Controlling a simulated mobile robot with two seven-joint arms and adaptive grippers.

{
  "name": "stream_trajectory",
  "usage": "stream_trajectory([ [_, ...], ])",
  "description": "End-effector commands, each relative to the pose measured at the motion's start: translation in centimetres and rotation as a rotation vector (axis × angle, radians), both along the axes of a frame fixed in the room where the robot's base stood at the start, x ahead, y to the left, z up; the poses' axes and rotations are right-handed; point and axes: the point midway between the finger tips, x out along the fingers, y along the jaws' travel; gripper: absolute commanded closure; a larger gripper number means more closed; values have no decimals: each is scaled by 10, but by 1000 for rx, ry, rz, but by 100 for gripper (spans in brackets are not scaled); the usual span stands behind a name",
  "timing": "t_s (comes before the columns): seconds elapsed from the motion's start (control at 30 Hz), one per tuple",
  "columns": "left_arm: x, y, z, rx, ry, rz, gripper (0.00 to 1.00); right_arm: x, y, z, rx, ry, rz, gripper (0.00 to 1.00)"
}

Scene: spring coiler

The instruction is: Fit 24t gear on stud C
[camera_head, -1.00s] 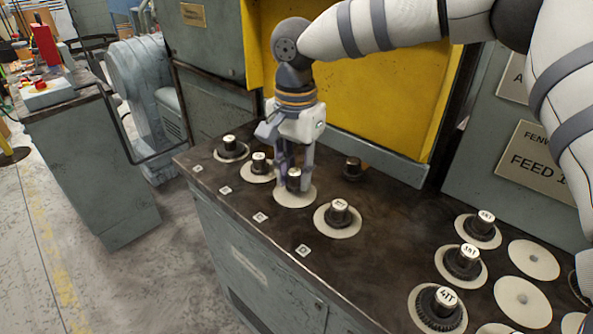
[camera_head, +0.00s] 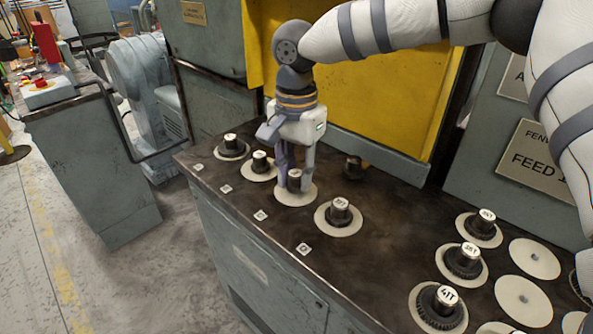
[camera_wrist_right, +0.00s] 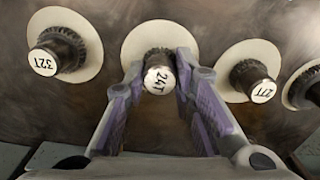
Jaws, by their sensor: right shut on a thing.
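The 24t gear (camera_wrist_right: 158,78) stands upright on a pale round disc (camera_wrist_right: 133,43), its marked white cap facing up in the wrist view. In the head view it shows as a small dark hub (camera_head: 294,180) between my fingers. My right gripper (camera_head: 295,175) points down from above and is shut on the gear's hub, with a purple-padded finger on each side in the wrist view (camera_wrist_right: 160,92). The gear is still at its disc. My left gripper is not in view.
The 32T gear (camera_wrist_right: 57,55) and 27T gear (camera_wrist_right: 252,80) stand close on either side. More gears, including a 41T gear (camera_head: 438,307), stand on discs at the right. Empty discs (camera_head: 534,259) lie beside them. A yellow panel (camera_head: 350,90) rises behind the bench.

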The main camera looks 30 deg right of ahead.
Motion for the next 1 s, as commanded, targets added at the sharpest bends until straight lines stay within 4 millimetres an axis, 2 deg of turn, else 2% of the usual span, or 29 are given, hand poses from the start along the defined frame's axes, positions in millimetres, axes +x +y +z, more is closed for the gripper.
stream_trajectory([
  [0.53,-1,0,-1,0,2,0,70,0,0,-6,0,0,0,100],
  [0.57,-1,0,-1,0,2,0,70,0,0,-6,0,-1,0,69],
  [0.63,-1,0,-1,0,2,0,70,0,0,-6,0,-1,0,53],
  [0.9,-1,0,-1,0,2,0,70,0,0,-6,0,0,0,52],
  [1.0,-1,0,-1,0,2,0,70,0,0,0,1,-2,0,52],
])
